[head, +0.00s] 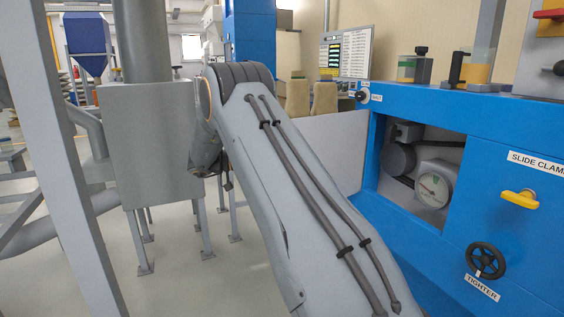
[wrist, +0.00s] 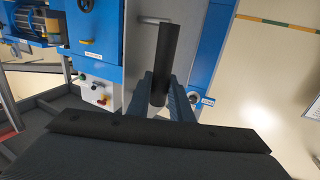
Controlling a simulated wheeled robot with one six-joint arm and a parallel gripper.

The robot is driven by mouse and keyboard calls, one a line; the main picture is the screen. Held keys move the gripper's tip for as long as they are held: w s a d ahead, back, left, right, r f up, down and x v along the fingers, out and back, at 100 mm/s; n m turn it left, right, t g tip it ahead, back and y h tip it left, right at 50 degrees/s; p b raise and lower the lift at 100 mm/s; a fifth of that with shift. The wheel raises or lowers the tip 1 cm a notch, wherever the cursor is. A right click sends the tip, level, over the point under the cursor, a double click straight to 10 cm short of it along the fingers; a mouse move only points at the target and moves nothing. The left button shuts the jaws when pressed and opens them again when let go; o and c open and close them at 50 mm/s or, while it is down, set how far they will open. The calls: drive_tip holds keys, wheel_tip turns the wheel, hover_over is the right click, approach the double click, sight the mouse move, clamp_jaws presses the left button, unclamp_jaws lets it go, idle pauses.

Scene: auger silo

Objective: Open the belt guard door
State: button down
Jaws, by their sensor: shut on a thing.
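The belt guard door (head: 335,150) is a flat light grey panel. In the head view it stands swung out from the left side of an opening in the blue machine (head: 400,230). Inside the opening, a dark pulley with a belt (head: 398,160) and a round gauge (head: 433,188) show. In the wrist view, the blue fingers of my gripper (wrist: 165,98) are closed around a black bar handle (wrist: 172,55) in front of the grey door panel (wrist: 142,48). My arm hides the gripper and handle in the head view.
A grey box on legs (head: 152,145) stands left of my arm, and a grey post (head: 65,150) is nearer at the left. A yellow clamp handle (head: 520,198) and black handwheel (head: 485,261) stick out from the machine at right. The floor (head: 195,280) between is clear.

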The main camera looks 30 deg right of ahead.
drive_tip(key=shift+d, duration=0.15)
drive_tip(key=c, duration=1.7)
unclamp_jaws()
drive_tip(key=shift+c, duration=0.2)
drive_tip(key=p+v, duration=0.6)
drive_tip(key=v, duration=0.1)
drive_tip(key=shift+a, duration=0.25)
drive_tip(key=shift+w+a+p, duration=0.1)
drive_tip(key=shift+w+p, duration=0.1)
drive_tip(key=shift+p, duration=0.3)
